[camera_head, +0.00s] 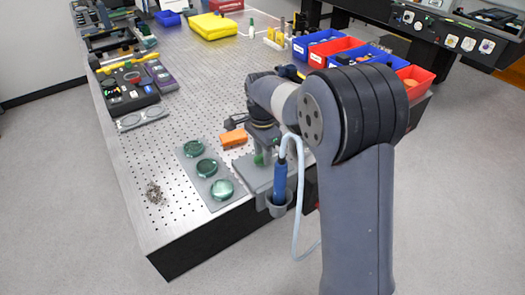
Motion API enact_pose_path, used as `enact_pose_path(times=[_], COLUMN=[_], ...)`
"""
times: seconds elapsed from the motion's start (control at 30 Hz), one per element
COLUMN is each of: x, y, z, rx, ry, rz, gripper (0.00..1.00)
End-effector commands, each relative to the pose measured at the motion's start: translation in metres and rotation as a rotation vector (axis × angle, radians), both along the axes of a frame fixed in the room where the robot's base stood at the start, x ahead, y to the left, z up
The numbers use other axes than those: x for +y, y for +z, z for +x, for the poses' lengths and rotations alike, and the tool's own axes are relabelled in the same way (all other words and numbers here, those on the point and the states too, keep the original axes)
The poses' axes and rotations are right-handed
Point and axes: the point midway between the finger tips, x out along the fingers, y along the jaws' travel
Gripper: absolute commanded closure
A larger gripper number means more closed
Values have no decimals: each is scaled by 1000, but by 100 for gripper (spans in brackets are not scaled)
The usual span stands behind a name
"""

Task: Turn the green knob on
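A small green part (259,159), which looks like the green knob, shows just below my wrist at the front edge of the perforated table. It sits by a grey plate (252,176). My gripper (263,148) points down right over this spot. Its fingers are too small and too covered to tell whether they are open, shut or touching the knob. The knob's turned position cannot be made out.
A blue-handled tool (280,182) stands in a grey holder (279,207) close by, with a pale cable looping down. An orange block (233,138) and a grey plate with green discs (207,170) lie left. Red and blue bins (335,48) stand behind.

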Motion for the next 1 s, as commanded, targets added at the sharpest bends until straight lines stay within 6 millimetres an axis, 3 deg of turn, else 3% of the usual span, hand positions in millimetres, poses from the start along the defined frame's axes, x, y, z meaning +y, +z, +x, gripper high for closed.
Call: enact_pose_path(times=[0.37, 0.73, 1.0], x=[0, 0, 0], y=[0, 1, 1], z=[0, 0, 0], rx=[0, 1, 1], ry=[0, 29, 176], rz=[0, -1, -1], gripper=[100, 100, 100])
